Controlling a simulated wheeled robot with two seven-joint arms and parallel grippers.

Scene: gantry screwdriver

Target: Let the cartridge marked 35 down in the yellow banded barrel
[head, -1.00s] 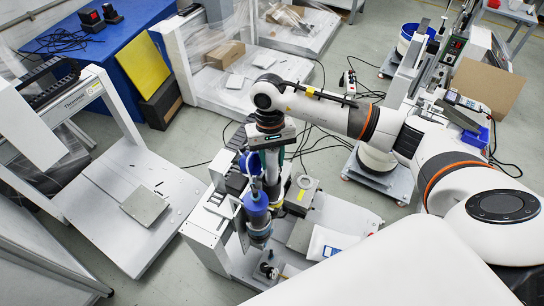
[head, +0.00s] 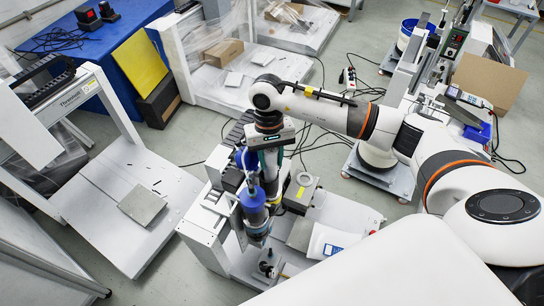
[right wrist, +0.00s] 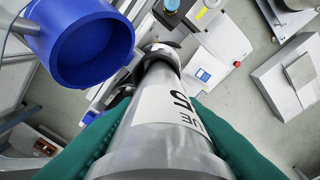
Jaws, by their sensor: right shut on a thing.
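My right gripper (head: 268,160) points down over the white machine. Its green fingers are shut on a grey metal cartridge (right wrist: 160,125) with a white label; its dark marking, seen at a slant, looks like 35. The cartridge's far end points down toward the machine in the right wrist view. A blue open-topped cup-like barrel (right wrist: 95,48) stands to its left, apart from it; it also shows in the head view (head: 252,197). A yellow patch (head: 273,198) shows just right of the blue barrel; whether it is the banded barrel, I cannot tell. My left gripper is not in view.
A grey box with a yellow label (head: 303,189) stands right of the work spot. A dark knob (head: 267,268) stands at the front. Cables (head: 330,140) lie on the floor behind.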

